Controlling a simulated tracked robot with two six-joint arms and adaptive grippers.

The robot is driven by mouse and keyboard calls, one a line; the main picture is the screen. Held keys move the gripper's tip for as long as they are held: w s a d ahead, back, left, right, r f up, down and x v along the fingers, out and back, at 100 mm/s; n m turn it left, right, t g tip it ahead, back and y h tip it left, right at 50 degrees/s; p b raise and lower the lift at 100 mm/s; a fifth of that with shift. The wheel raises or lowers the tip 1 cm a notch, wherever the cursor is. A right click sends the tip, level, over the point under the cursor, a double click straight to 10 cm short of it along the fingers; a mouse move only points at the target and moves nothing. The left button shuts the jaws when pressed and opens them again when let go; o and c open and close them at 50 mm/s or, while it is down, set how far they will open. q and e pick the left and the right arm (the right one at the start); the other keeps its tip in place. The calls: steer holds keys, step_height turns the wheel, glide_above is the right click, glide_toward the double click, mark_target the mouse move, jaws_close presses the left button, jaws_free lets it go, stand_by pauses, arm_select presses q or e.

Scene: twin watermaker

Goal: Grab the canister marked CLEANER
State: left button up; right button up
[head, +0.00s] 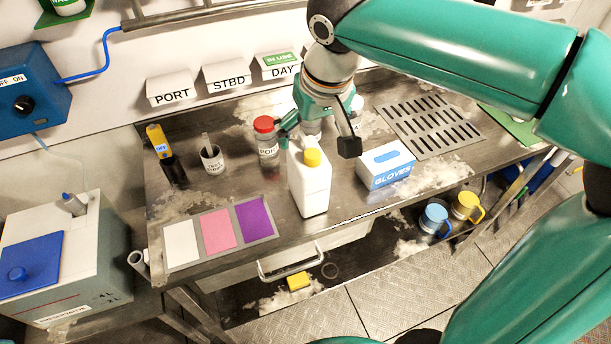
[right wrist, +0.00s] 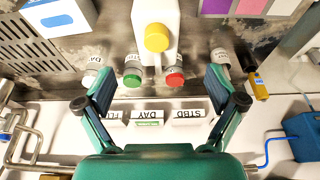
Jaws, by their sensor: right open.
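A white canister (head: 310,190) with a yellow cap (head: 312,157) stands upright on the metal bench in the head view. No marking can be read on the sides I see. In the right wrist view the same canister (right wrist: 152,14) is at the top centre, beyond the fingertips. My right gripper (head: 317,142) is open, pointing down just behind the canister; its fingers spread to either side. In the right wrist view my right gripper (right wrist: 160,80) is empty, with a green cap (right wrist: 132,80) and a red cap (right wrist: 175,80) seen between the fingers. My left gripper is out of view.
A red-capped jar (head: 267,150) stands close left of the canister, a gloves box (head: 386,166) to the right. A cup (head: 212,158) and a yellow meter (head: 158,140) are further left. Coloured cards (head: 220,229) lie in front. Signs (head: 227,76) line the back.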

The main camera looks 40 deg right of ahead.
mark_target(309, 171)
steer(key=x, duration=1.1)
steer(key=shift+s+d+f, duration=0.1)
steer(key=shift+d+f, duration=0.05)
steer(key=c, duration=1.7)
jaws_close()
steer(key=shift+r, duration=0.25)
